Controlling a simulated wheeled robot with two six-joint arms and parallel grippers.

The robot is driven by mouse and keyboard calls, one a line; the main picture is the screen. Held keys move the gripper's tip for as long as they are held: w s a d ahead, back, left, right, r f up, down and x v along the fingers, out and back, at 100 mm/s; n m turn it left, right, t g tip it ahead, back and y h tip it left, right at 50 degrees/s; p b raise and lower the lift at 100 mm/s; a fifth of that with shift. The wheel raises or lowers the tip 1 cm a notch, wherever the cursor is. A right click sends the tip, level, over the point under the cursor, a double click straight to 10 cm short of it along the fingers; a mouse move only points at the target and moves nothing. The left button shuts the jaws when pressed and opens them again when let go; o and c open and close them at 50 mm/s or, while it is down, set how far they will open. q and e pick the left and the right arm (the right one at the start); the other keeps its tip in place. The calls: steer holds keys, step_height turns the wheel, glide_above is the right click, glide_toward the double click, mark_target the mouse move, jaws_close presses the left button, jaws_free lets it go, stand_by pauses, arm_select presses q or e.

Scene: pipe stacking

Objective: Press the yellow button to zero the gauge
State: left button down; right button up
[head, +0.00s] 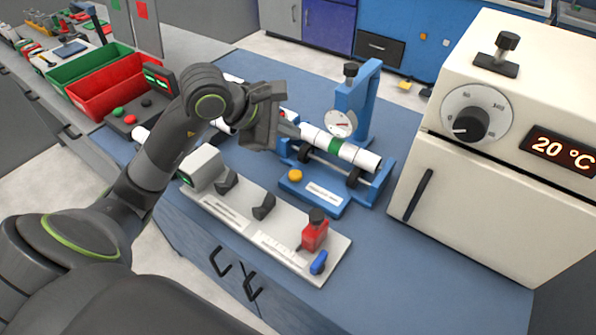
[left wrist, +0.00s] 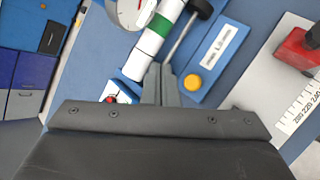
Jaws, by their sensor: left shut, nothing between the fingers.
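The yellow button (head: 295,175) sits on the blue base of the gauge stand (head: 356,100), beside a white label. It also shows in the left wrist view (left wrist: 193,82), just right of my fingertips. The round white gauge (head: 341,123) hangs on the stand above a white pipe with a green band (head: 335,146), which lies on the stand's rollers. My left gripper (head: 297,131) is shut and empty, with its fingertips near the left end of the pipe, above and behind the button. In the left wrist view the shut fingers (left wrist: 160,80) point toward the pipe. My right gripper is not in view.
A grey fixture (head: 230,205) with black V-blocks, a red clamp (head: 314,232) and a blue piece (head: 319,262) lies in front. A cream oven (head: 500,150) reading 20 °C stands at right. Red (head: 104,97) and green bins are at the left.

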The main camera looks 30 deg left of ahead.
mark_target(291, 175)
arm_select(q)
steer(key=shift+f, duration=0.1)
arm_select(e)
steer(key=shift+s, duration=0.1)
